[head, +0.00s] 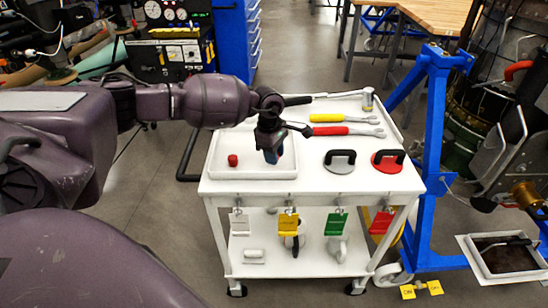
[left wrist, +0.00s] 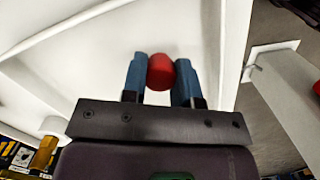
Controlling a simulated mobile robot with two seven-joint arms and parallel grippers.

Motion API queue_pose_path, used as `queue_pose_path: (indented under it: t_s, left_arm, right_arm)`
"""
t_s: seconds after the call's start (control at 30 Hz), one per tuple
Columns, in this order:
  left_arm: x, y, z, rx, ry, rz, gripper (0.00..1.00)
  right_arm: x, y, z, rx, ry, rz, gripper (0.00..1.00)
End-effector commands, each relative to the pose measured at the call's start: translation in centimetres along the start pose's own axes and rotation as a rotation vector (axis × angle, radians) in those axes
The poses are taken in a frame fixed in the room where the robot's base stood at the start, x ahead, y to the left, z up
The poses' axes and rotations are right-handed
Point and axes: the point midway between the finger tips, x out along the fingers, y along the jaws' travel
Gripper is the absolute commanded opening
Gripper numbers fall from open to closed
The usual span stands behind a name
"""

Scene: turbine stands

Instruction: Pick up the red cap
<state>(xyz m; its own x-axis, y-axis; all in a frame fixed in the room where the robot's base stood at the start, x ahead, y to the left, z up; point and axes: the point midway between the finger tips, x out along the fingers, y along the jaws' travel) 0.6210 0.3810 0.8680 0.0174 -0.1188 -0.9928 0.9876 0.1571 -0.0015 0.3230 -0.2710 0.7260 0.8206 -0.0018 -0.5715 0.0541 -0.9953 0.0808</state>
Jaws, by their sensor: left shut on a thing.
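My left gripper (head: 272,152) points down over the white tray (head: 215,174) on the cart top. Its blue fingers are shut on a red cap (left wrist: 161,72), which shows between the fingertips in the left wrist view. In the head view the fingers hide the held cap. A small red piece (head: 233,160), also cap-like, sits in the tray to the left of the gripper and apart from it. My right gripper is in neither view.
The white cart (head: 310,188) also carries a yellow-handled wrench (head: 338,117), a red-handled wrench (head: 345,131), a black-and-grey handle piece (head: 340,161) and a red one (head: 388,161). A blue stand (head: 432,170) is close on the right. Coloured tags hang along the cart's front.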

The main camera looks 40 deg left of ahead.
Motion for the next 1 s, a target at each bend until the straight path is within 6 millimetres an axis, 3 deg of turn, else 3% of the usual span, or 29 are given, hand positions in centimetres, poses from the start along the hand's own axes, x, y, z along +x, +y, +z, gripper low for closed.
queue_pose_path:
  t_s: [0.6,0.8,1.0]
  left_arm:
    - [-14.6,0.0,1.8,0.002,0.000,0.005,0.00]
    - [-17.4,0.0,2.1,0.000,-0.001,0.003,0.00]
    - [-18.4,0.0,2.2,0.000,0.000,0.001,0.00]
  right_arm:
    - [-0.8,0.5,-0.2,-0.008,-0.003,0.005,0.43]
    - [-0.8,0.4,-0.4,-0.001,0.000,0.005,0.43]
    - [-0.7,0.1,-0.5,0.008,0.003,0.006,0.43]
